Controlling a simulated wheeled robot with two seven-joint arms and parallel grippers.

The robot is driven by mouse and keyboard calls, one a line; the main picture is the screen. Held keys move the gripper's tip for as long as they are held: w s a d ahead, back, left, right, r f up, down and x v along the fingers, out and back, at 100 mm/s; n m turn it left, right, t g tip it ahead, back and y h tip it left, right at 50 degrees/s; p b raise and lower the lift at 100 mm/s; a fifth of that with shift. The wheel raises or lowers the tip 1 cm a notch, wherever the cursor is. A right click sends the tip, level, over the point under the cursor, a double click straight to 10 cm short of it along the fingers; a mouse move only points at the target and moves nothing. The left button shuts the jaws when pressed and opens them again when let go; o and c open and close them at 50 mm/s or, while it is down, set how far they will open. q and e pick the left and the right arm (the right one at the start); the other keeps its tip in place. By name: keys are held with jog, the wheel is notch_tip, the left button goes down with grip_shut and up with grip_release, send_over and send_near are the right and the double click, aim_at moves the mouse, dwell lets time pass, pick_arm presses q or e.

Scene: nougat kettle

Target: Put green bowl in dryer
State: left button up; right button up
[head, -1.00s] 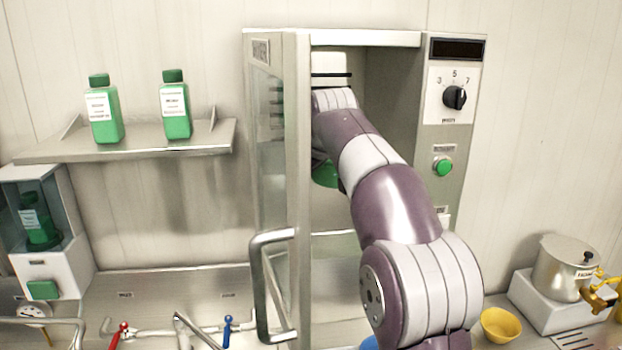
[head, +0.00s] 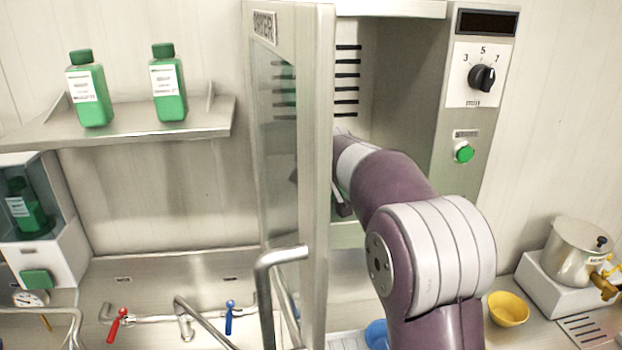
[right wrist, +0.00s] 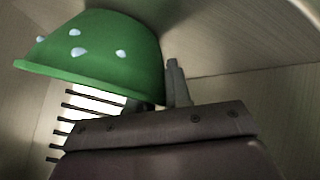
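The green bowl (right wrist: 95,45) with pale dots fills the upper left of the right wrist view, and its rim is at the fingers of my right gripper (right wrist: 165,90). The fingers appear closed on the rim; one finger is partly hidden. In the head view my right arm reaches into the open dryer (head: 405,90), where the bowl and most of the gripper are hidden behind the arm and door. The dryer door (head: 318,180) stands open on the left. My left gripper is in neither view.
The door handle (head: 266,290) sticks out toward me. A blue bowl (head: 376,333) and a yellow bowl (head: 508,309) sit on the counter. A pot (head: 578,252) stands at the right. Green bottles (head: 168,88) stand on the left shelf (head: 140,128).

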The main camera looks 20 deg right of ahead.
jog(key=o, duration=0.3)
jog(key=shift+s+a, duration=0.15)
jog(key=shift+s, duration=0.15)
jog(key=shift+s+r, duration=0.2)
jog(key=shift+s, duration=0.2)
jog(key=shift+b, duration=0.3)
jog(key=b+v, duration=0.2)
jog(key=v, duration=0.1)
jog(key=shift+r, duration=0.1)
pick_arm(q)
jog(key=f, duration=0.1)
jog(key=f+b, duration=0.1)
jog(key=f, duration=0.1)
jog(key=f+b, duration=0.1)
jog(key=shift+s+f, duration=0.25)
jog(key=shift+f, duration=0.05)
pick_arm(e)
jog(key=v, duration=0.8)
